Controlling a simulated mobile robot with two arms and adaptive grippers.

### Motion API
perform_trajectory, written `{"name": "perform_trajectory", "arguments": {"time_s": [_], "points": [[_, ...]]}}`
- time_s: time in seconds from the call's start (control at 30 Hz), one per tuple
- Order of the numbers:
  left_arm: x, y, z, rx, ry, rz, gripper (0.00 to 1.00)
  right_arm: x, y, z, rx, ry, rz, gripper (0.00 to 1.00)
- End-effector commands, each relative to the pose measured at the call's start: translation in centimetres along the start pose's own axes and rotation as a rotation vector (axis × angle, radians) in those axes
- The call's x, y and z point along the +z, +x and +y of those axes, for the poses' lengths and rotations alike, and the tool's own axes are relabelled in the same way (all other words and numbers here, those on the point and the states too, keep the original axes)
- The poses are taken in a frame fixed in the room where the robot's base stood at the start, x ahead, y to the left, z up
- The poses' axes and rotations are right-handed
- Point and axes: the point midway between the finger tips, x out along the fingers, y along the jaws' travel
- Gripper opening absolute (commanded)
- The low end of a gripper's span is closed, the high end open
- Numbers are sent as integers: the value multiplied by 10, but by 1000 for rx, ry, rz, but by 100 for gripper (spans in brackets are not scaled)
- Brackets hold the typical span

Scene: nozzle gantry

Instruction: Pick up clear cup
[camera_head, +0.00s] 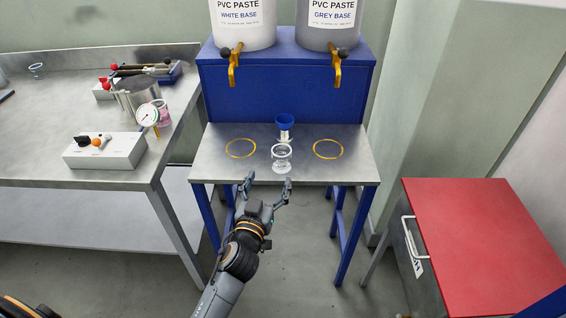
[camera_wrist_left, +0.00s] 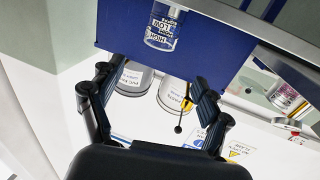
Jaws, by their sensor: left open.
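The clear cup (camera_head: 282,159) stands on the front part of the metal shelf, between two yellow rings. A clear cup also shows at the top of the left wrist view (camera_wrist_left: 163,28), with printed lettering on or through it. My left gripper (camera_head: 267,183) is open and empty at the shelf's front edge, just short of the cup, with its fingers spread. Its fingers also show in the left wrist view (camera_wrist_left: 154,77), with the cup beyond them and apart from them. My right gripper is not in view.
The yellow rings (camera_head: 240,148) and (camera_head: 328,149) on the shelf are empty. Paste tanks with yellow taps (camera_head: 234,68) rise behind. A side bench (camera_head: 60,170) is left; a red-topped cabinet (camera_head: 485,240) is right.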

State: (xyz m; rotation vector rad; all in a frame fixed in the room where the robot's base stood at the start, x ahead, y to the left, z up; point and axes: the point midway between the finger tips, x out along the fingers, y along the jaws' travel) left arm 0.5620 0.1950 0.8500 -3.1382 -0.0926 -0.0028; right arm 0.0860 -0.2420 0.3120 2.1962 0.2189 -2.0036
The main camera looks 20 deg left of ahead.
Motion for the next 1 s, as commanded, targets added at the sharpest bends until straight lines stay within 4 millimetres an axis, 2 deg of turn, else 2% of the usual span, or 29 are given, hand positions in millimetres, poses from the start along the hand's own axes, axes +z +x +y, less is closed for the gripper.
{"name": "perform_trajectory", "arguments": {"time_s": [0.3,0.57,0.83,1.0], "points": [[-1,61,0,0,2,1,78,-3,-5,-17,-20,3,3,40],[0,82,1,0,2,-1,78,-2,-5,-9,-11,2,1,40],[2,119,5,1,3,0,78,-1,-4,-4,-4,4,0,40],[3,130,5,1,2,-1,78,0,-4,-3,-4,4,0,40]]}}
